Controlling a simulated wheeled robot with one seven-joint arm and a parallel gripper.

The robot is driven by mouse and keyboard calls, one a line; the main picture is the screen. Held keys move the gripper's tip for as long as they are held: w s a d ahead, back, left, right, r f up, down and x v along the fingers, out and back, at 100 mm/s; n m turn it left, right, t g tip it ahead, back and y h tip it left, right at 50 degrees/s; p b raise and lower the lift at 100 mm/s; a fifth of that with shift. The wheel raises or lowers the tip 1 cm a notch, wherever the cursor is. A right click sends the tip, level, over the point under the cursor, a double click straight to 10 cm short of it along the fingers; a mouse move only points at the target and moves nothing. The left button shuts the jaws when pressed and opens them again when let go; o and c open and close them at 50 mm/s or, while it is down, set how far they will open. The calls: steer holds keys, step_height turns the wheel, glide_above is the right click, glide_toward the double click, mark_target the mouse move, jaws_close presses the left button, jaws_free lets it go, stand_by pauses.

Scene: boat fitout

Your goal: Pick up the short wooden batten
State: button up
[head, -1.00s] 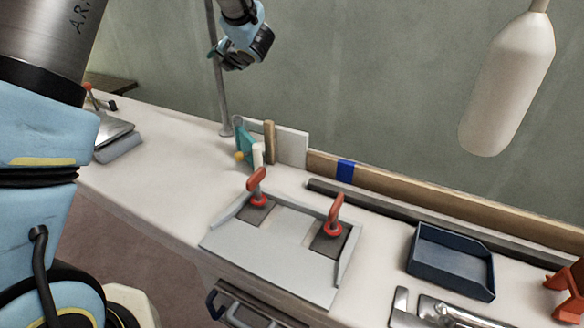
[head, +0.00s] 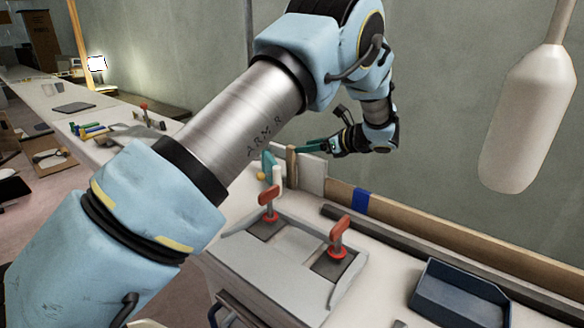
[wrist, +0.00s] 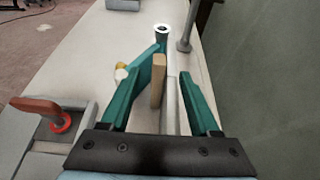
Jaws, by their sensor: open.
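The short wooden batten (head: 292,165) stands upright on the bench, just in front of a white panel (head: 313,172). In the wrist view the batten (wrist: 158,82) shows between my gripper's two green fingers, nearer the left one, with gaps on both sides. The panel's edge (wrist: 171,90) runs close along its right side, also between the fingers. My gripper (wrist: 158,76) is open and holds nothing. In the head view my gripper (head: 308,146) comes in from the right, at the batten's top; how deep the fingers reach is hard to tell.
A teal piece (head: 268,166), a white bottle-like item (head: 277,176) and a yellow knob (head: 261,176) are close left of the batten. A metal post (wrist: 187,28) rises beyond. Red-handled clamps (head: 268,203) sit on a grey fixture in front. A blue tray (head: 460,295) lies to the right.

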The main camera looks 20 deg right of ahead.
mark_target(291, 155)
steer(key=p+x, duration=0.2)
steer(key=x, duration=0.3)
steer(key=shift+w+a+f, duration=0.15)
jaws_close()
stand_by(0.4)
stand_by(0.9)
